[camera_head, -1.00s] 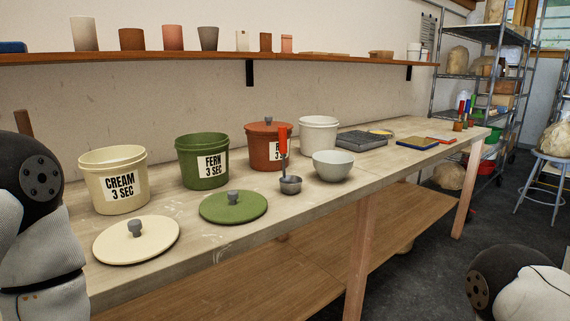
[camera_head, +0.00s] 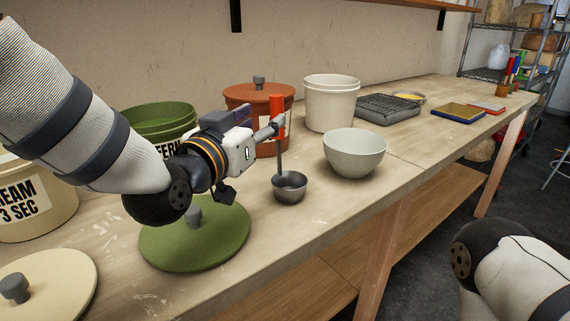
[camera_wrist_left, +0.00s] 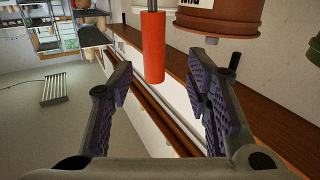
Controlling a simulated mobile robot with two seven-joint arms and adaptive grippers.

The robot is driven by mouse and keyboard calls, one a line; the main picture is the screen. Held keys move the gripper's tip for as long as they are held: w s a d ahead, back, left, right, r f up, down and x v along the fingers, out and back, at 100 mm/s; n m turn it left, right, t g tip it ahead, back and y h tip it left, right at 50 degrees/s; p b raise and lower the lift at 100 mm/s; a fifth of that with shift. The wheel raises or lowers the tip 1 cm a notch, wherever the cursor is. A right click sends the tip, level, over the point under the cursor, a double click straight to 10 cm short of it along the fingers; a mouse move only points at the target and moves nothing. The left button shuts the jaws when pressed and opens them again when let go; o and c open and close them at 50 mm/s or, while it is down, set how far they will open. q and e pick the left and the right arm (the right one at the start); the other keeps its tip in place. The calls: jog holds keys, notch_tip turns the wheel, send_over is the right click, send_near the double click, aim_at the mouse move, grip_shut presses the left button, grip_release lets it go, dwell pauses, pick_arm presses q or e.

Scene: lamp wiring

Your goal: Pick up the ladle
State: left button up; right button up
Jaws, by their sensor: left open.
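The ladle stands upright on the bench in the head view, with a grey metal bowl (camera_head: 289,187) at the bottom and a red grip (camera_head: 277,112) at the top of its thin handle. My left gripper (camera_head: 252,160) is beside the handle, on its left, with one finger overlapping the red grip in the picture. In the left wrist view the jaws (camera_wrist_left: 158,82) are open, and the red grip (camera_wrist_left: 153,48) shows in the gap ahead of them. I cannot tell whether it touches a finger. My right gripper is out of view.
A pale bowl (camera_head: 354,155) stands just right of the ladle. A lidded red-brown bucket (camera_head: 258,97) and a white bucket (camera_head: 330,105) stand behind. A green lid (camera_head: 200,245) lies below my left gripper. The bench front is clear right of the lid.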

aim_at(274, 113)
pick_arm(q)
jog(key=x, duration=0.6)
jog(key=shift+s+d, duration=0.2)
jog(key=shift+d, duration=0.1)
jog(key=shift+r, duration=0.1)
grip_shut()
